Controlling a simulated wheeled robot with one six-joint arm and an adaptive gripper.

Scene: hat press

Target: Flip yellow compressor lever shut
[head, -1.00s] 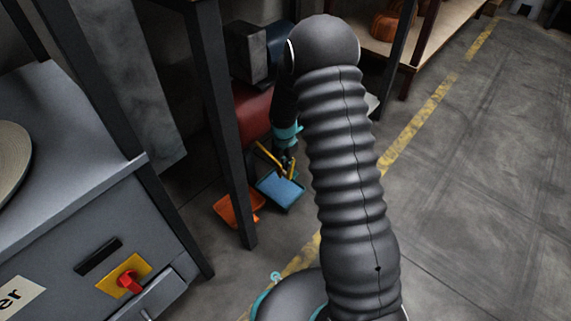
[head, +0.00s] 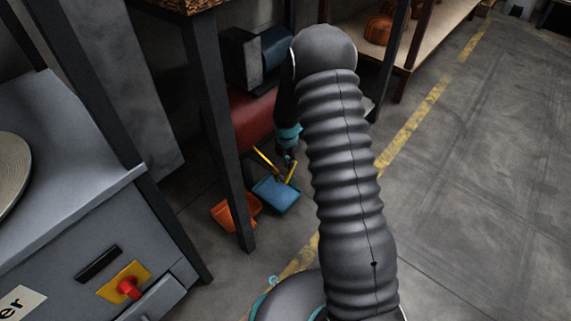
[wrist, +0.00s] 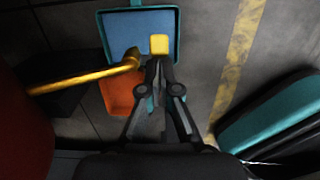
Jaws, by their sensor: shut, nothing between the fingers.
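The compressor shows in the head view as a red tank (head: 252,118). A yellow pipe (head: 266,160) comes out from its lower part. In the wrist view the yellow pipe (wrist: 85,79) runs in from the left and ends in an elbow. The yellow lever (wrist: 159,43) shows as a small block just beyond my fingertips; in the head view the lever (head: 291,171) is a slanted bar. My gripper (wrist: 158,66) is shut and empty, right beside the elbow and lever. I cannot tell whether it touches the lever. In the head view my gripper (head: 289,161) is small and dark.
A blue dustpan (head: 275,195) and an orange dustpan (head: 235,212) lie on the floor below. A dark table leg (head: 222,140) stands left of the compressor. A grey machine with a red switch (head: 129,289) is at left. Open floor lies to the right.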

